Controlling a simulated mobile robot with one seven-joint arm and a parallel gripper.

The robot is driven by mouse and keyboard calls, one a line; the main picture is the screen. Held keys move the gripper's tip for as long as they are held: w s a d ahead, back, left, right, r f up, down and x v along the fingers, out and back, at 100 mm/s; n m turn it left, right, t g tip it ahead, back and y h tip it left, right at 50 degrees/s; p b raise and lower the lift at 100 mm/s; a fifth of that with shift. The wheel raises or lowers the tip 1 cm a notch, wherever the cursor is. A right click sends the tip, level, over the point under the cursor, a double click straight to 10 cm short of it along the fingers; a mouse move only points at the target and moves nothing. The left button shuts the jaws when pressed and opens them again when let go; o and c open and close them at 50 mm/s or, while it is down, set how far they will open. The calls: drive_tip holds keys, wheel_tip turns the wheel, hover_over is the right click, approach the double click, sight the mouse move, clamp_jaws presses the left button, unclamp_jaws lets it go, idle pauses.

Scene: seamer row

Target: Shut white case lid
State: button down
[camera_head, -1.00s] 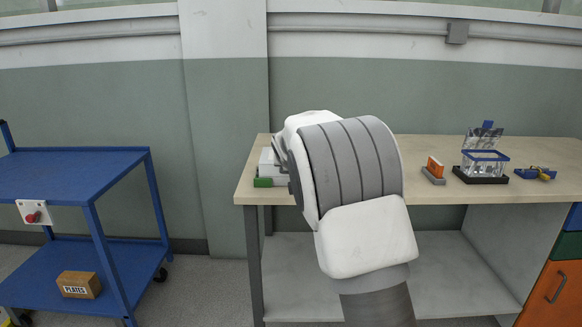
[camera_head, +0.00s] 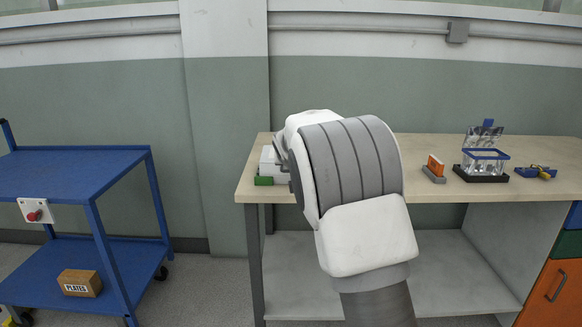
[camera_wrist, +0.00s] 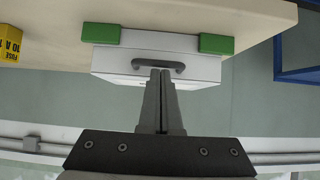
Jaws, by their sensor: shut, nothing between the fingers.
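The white case (camera_head: 267,160) stands at the left end of the bench, mostly hidden behind my arm in the head view. In the wrist view, which looks upside down, the white case (camera_wrist: 205,68) shows a grey handle (camera_wrist: 158,64) and green blocks (camera_wrist: 100,33) at its corners. Its lid looks down, lying along the body, but I cannot tell whether it is fully closed. My gripper (camera_wrist: 160,72) is shut and empty, its fingertips overlapping the handle in view. Whether they touch the case is unclear. The head view hides the fingers behind my arm.
A yellow fuse box (camera_wrist: 10,43) stands near the case. Farther right on the bench (camera_head: 430,148) are an orange-and-grey block (camera_head: 435,168), a clear blue-rimmed box (camera_head: 484,162) and a blue-and-yellow item (camera_head: 536,172). A blue cart (camera_head: 75,160) stands left, with a gap between.

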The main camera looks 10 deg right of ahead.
drive_tip(key=s+d+r+g+y, duration=0.1)
drive_tip(key=s+r, duration=0.1)
drive_tip(key=s, duration=1.2)
drive_tip(key=s+d+r+g, duration=0.1)
drive_tip(key=s+r+g, duration=0.1)
drive_tip(key=s, duration=1.2)
drive_tip(key=s+a+f+n+g+y, duration=0.1)
drive_tip(key=s+f, duration=0.1)
drive_tip(key=s, duration=0.9)
drive_tip(key=s+a+f+n+g, duration=0.1)
drive_tip(key=s+f, duration=0.1)
drive_tip(key=s, duration=0.8)
wheel_tip(320, 180, up, 23)
drive_tip(key=p, duration=2.3)
drive_tip(key=shift+a, duration=0.15)
drive_tip(key=shift+f, duration=0.15)
